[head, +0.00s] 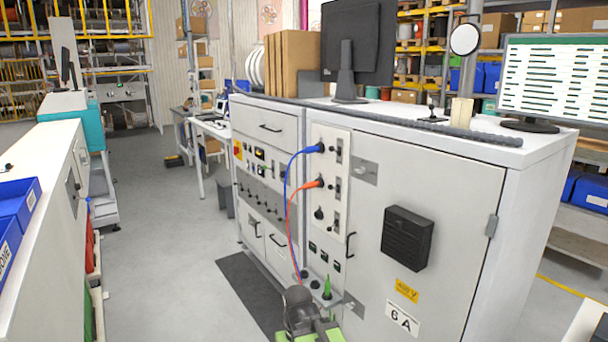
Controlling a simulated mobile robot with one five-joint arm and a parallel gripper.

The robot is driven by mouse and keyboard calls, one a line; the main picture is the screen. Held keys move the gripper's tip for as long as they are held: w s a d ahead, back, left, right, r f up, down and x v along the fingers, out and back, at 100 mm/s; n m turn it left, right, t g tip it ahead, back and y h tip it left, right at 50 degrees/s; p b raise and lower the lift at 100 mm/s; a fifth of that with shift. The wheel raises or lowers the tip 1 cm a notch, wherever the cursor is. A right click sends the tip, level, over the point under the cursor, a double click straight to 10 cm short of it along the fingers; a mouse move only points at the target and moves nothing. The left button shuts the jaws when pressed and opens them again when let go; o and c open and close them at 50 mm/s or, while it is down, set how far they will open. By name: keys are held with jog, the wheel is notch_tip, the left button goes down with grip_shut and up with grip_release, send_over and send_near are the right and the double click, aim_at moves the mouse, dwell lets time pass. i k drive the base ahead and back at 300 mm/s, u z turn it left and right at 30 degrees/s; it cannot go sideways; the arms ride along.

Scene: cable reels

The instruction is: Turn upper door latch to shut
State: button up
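The upper door latch (362,169) is on the upper left of the large grey cabinet door (440,210), near its left edge. It is a small pale knob or tab on a grey plate. It is too small to tell how it is turned. A lower latch (349,304) sits near the bottom left of the same door. The door lies flush with the cabinet front. Part of my grey and green arm (300,312) shows at the bottom centre, below and left of the upper latch and well apart from it. I cannot make out gripper fingers.
Blue (287,185) and orange (291,232) cables hang from the socket panel (330,218) left of the door. A black vent box (407,237) and a black handle (350,245) stick out.

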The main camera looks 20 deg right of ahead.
aim_at(362, 170)
jog(key=z, duration=0.95)
jog(key=k, duration=0.1)
jog(key=u, duration=2.7)
jog(key=k, duration=1.55)
jog(key=z, duration=0.6)
jog(key=i, duration=1.65)
jog(key=u, duration=0.1)
